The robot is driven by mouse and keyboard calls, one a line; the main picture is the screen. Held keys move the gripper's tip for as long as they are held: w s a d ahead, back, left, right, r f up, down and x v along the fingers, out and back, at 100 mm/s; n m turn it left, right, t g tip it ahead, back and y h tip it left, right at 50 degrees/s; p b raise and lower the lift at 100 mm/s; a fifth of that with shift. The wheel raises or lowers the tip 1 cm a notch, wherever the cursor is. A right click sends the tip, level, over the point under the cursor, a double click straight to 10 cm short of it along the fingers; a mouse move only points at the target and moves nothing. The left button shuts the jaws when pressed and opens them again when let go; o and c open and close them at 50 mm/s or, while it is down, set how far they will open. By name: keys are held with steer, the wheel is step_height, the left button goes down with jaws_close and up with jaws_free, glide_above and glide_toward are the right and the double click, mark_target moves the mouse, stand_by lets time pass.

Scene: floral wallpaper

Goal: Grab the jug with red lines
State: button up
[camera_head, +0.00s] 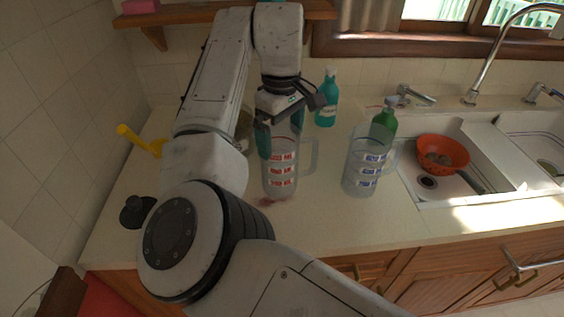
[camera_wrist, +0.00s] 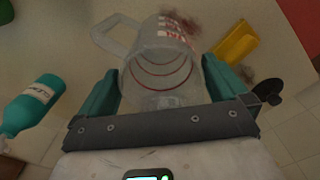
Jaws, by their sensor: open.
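The jug with red lines (camera_head: 281,170) is clear with red markings and stands upright on the counter, its handle to the right in the head view. In the wrist view the jug (camera_wrist: 163,67) shows from above, with its mouth between my fingers and its handle at the upper left. My gripper (camera_head: 279,135) is open at the top of the jug, and in the wrist view its teal fingers (camera_wrist: 166,88) lie on either side of the rim. I cannot tell whether they touch it. A second clear jug with blue markings (camera_head: 366,167) stands to the right.
A teal bottle (camera_head: 326,101) stands behind the jugs. A green bottle (camera_head: 384,124) stands behind the blue-marked jug. An orange-red bowl (camera_head: 443,154) sits at the sink (camera_head: 470,200). A yellow object (camera_head: 138,139) and a black object (camera_head: 136,212) lie at the left.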

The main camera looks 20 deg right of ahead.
step_height(320, 180, down, 5)
steer(key=shift+f, duration=0.15)
steer(key=c, duration=0.8)
